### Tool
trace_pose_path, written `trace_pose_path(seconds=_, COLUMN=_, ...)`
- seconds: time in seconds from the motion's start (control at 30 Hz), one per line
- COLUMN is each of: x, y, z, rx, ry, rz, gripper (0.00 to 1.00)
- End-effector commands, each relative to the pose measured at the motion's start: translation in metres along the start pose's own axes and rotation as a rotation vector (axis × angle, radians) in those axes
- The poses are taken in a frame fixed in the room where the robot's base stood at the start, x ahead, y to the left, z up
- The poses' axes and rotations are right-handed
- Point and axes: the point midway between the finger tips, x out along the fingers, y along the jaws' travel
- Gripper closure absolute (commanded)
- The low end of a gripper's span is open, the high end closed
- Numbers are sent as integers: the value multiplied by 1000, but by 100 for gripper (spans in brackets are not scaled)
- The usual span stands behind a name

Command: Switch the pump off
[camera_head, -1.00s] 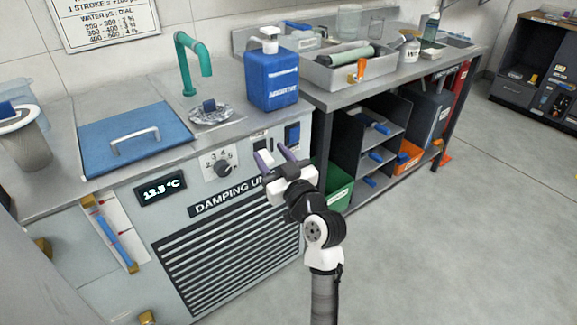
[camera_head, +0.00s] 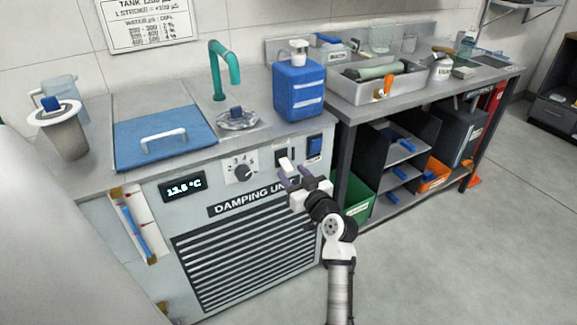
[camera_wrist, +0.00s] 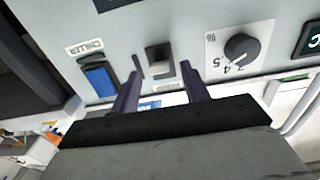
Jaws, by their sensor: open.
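The damping unit's front panel (camera_head: 206,170) has a narrow dark rocker switch (camera_head: 281,156) between the numbered dial (camera_head: 243,172) and a blue switch (camera_head: 314,146). In the wrist view this middle rocker (camera_wrist: 159,57) has a dark part and a pale grey part; the small label by it is partly hidden and unreadable. The blue switch (camera_wrist: 99,80) is labelled CHILLER there. My gripper (camera_head: 294,168) is open and empty in front of the panel. In the wrist view its purple fingers (camera_wrist: 160,73) lie on either side of the middle rocker; contact cannot be told.
The dial (camera_wrist: 241,48) is right of my fingers in the wrist view. A blue bottle (camera_head: 299,88), a teal tap (camera_head: 222,68) and a blue lid (camera_head: 164,140) stand on the top. A shelved bench (camera_head: 440,85) adjoins at right. The floor (camera_head: 470,250) in front is clear.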

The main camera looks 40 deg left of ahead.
Motion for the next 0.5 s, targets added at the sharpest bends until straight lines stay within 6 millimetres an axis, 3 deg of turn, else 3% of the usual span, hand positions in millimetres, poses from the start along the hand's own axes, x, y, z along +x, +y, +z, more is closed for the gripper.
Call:
trace_pose_path(seconds=0.2, x=26, y=0, z=-1, rx=0, ry=0, rz=-1, gripper=55)
trace_pose_path(seconds=0.5, x=32, y=0, z=0, rx=1, ry=2, rz=1, gripper=55)
